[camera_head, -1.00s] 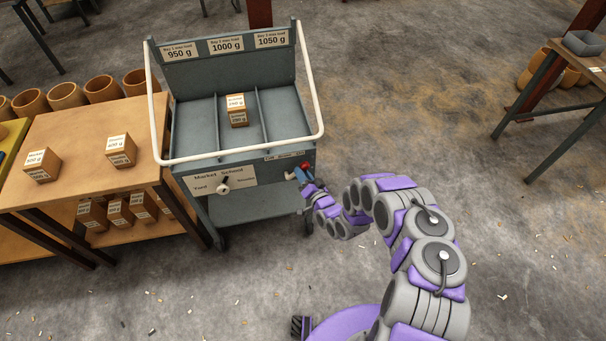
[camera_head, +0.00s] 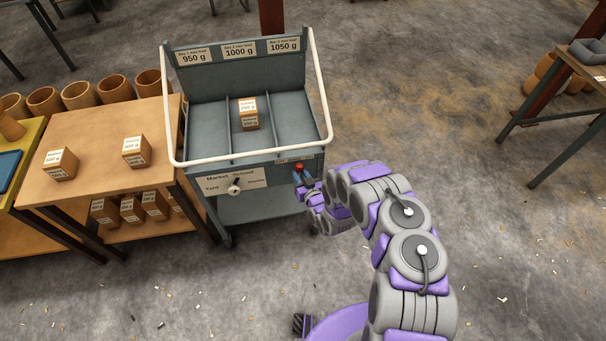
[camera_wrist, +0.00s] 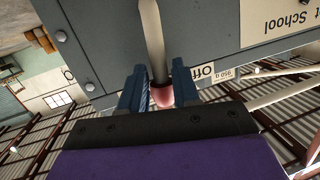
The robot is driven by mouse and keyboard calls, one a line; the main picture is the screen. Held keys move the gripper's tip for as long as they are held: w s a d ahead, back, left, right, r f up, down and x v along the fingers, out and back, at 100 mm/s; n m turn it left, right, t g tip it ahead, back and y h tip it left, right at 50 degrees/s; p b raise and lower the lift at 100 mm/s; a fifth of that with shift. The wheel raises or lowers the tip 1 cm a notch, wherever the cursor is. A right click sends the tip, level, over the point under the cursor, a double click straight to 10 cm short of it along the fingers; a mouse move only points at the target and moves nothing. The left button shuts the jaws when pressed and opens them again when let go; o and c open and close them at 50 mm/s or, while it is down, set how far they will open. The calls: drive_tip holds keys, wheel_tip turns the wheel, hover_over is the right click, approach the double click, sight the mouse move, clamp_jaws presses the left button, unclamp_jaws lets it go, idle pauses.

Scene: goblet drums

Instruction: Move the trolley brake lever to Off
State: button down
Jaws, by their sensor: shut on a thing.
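The grey-blue trolley (camera_head: 265,170) stands ahead, left of my arm. Its brake lever (camera_head: 299,167) has a red knob and sits at the right of the trolley's front, below a small label strip (camera_head: 294,158). My gripper (camera_head: 303,183) is at the lever. In the wrist view the two blue fingers of my gripper (camera_wrist: 158,88) are shut on the lever, whose pale stem and red knob (camera_wrist: 162,96) show between them. An "Off" label (camera_wrist: 204,72) is just beside the right finger. The exact contact is partly hidden.
A white dial knob (camera_head: 234,187) is on the trolley's front panel. Two stacked weighed boxes (camera_head: 249,115) stand in the trolley's middle bay. A wooden table (camera_head: 100,175) with boxes adjoins on the left. Open floor (camera_head: 430,110) lies to the right.

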drive_tip(key=shift+s+a+r+n+h, duration=0.1)
drive_tip(key=shift+a+n+h, duration=0.05)
drive_tip(key=shift+a+n, duration=0.3)
drive_tip(key=shift+s+a+r+n+h, duration=0.1)
drive_tip(key=shift+a+n+h, duration=0.05)
drive_tip(key=shift+a+n, duration=0.25)
drive_tip(key=shift+s+a+f+n+h, duration=0.1)
drive_tip(key=shift+s+a+n+h, duration=0.1)
drive_tip(key=shift+a+n, duration=0.3)
drive_tip(key=shift+s+a+f+n+h, duration=0.1)
drive_tip(key=shift+a+n+h, duration=0.15)
drive_tip(key=shift+n, duration=0.3)
drive_tip(key=shift+s+a+f+n+h, duration=0.15)
drive_tip(key=shift+a+n+h, duration=0.1)
drive_tip(key=shift+a+n, duration=0.2)
drive_tip(key=shift+a+f+n+h, duration=0.2)
drive_tip(key=shift+a+n, duration=0.1)
drive_tip(key=shift+n, duration=0.15)
drive_tip(key=shift+s+a+f+n+h+b, duration=0.1)
drive_tip(key=shift+a+f+n+h+b, duration=0.25)
drive_tip(key=shift+n, duration=0.25)
drive_tip(key=shift+s+a+f+n+h+b, duration=0.1)
drive_tip(key=shift+a+n+h+b, duration=0.1)
drive_tip(key=shift+a+n, duration=0.3)
drive_tip(key=shift+d, duration=0.1)
drive_tip(key=c, duration=0.8)
unclamp_jaws()
drive_tip(key=shift+f, duration=0.15)
